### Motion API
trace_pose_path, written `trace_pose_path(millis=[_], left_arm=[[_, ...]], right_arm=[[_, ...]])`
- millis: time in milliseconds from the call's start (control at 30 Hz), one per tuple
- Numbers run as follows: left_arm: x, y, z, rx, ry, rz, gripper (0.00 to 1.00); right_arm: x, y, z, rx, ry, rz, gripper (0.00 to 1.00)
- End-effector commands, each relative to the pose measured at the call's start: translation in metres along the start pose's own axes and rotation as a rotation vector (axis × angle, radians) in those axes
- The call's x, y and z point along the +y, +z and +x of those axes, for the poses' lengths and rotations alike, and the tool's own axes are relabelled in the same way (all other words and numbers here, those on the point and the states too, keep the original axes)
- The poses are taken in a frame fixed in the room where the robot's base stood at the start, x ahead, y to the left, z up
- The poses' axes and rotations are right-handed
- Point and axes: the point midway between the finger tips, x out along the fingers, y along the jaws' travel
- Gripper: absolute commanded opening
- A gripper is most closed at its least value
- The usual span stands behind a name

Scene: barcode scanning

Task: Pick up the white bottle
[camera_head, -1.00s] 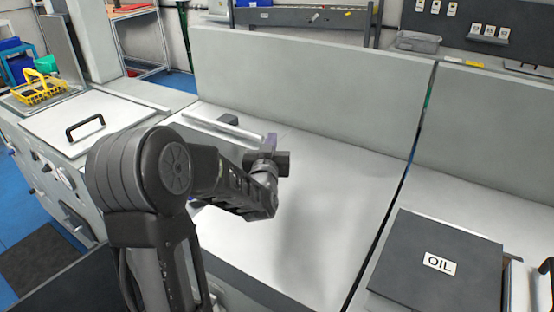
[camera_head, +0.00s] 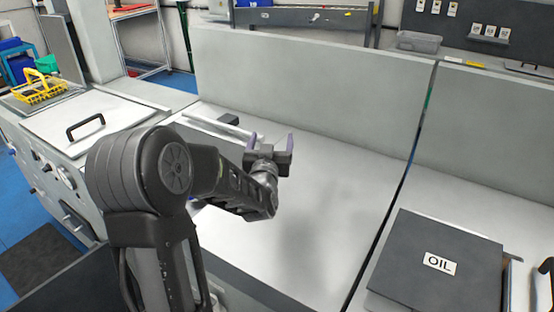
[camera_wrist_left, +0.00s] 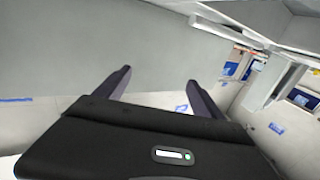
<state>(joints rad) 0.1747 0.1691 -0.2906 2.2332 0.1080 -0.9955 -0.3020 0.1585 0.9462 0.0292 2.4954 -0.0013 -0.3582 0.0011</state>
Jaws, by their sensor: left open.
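No white bottle can be made out in either view. My left gripper (camera_head: 271,141) is over the light worktop in the head view, its two purple-tinted fingers spread apart and pointing up toward the back panel. In the left wrist view the open left gripper (camera_wrist_left: 159,78) has nothing between its fingers; a grey wall lies beyond them. My left arm hides part of the worktop. My right gripper is not in view.
The light worktop (camera_head: 335,200) is bare right of my arm, with a tall grey panel (camera_head: 310,90) behind it. A dark lid marked OIL (camera_head: 435,262) lies right. A handled lid (camera_head: 95,120) and yellow basket (camera_head: 40,88) are left.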

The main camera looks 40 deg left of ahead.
Motion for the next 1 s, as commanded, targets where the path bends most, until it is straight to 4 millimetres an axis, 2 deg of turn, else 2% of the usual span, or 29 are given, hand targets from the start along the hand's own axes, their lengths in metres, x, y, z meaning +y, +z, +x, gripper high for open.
trace_pose_path(millis=[367, 800, 1000], left_arm=[[0.0, 0.0, -0.007, 0.0, 0.0, -0.001, 0.79], [0.005, 0.001, -0.066, 0.0, 0.0, -0.001, 0.79], [0.005, 0.002, -0.078, 0.0, 0.0, 0.001, 0.79]], right_arm=[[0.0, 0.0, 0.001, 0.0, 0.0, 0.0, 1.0], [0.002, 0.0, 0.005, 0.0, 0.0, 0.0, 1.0], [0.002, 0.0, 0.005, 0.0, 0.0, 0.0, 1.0]])
